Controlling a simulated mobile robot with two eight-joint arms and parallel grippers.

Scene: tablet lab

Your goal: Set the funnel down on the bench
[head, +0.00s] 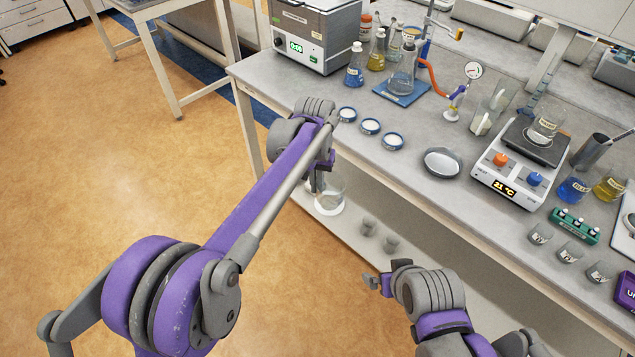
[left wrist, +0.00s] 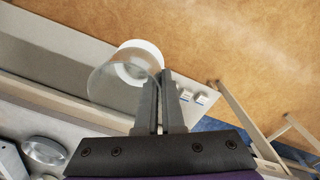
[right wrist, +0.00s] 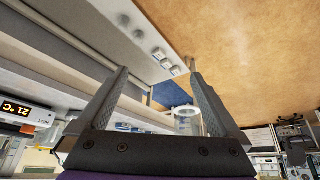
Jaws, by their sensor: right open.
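The funnel is a clear glass cup with a white ring or disc at one end. In the head view the funnel (head: 330,196) hangs under my left gripper (head: 318,180), off the bench's front edge and above the level of the lower shelf. In the left wrist view the funnel (left wrist: 120,78) is at the fingertips, its wall between the nearly closed fingers of the left gripper (left wrist: 164,88). It also shows in the right wrist view (right wrist: 188,121). The bench (head: 330,92) stands to the right. My right gripper (right wrist: 160,85) is open and empty, in front of the bench.
Several white-filled dishes (head: 370,126) lie near the bench's front edge, beside a metal dish (head: 442,162). A flask (head: 402,78) stands on a blue mat (head: 401,95). A hotplate (head: 517,170) carries a beaker.

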